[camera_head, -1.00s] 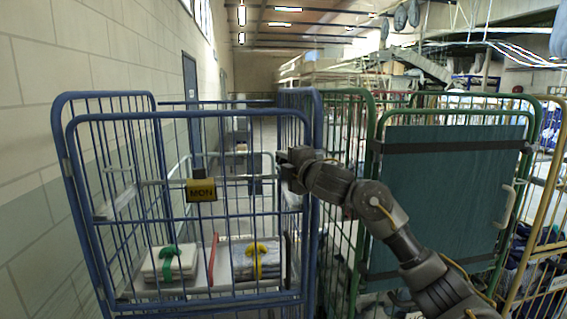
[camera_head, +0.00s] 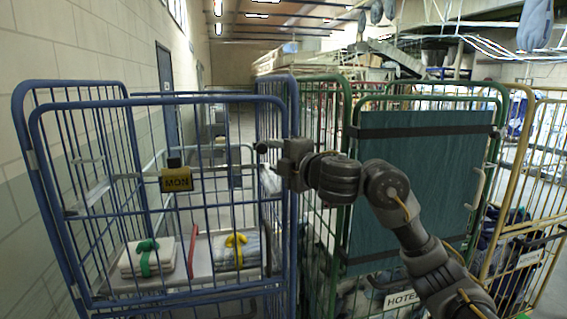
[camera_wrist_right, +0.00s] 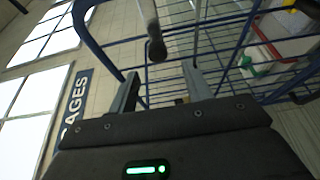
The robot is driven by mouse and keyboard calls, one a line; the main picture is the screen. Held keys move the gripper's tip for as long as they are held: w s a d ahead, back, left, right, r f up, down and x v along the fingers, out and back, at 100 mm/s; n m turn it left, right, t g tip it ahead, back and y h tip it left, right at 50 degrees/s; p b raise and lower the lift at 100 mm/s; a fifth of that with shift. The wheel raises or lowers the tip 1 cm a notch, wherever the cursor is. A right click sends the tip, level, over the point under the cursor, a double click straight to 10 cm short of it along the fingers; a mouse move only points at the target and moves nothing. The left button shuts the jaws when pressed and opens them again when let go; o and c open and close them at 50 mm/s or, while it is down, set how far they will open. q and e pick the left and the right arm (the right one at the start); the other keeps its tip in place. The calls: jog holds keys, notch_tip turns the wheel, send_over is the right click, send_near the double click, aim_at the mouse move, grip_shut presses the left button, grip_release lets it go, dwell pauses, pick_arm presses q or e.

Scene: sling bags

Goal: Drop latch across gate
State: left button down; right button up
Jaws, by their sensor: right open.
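My right gripper (camera_head: 272,160) is at the right upright of the blue cage gate (camera_head: 160,100), reaching in from the right. In the right wrist view its two fingers (camera_wrist_right: 160,90) are apart, with nothing clasped between them. A grey bar with a dark rounded end (camera_wrist_right: 155,45), possibly the latch, shows just beyond the fingertips, and I cannot tell whether they touch. In the head view a small dark end (camera_head: 262,147) shows at the gripper's tip. My left gripper is out of view.
A green cage with a teal panel (camera_head: 420,190) stands close on the right, behind my arm. A yellow cage (camera_head: 545,150) is farther right.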

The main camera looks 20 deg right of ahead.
jog(key=v, duration=0.2)
jog(key=shift+s+d, duration=0.1)
jog(key=shift+s, duration=0.3)
jog(key=shift+f, duration=0.15)
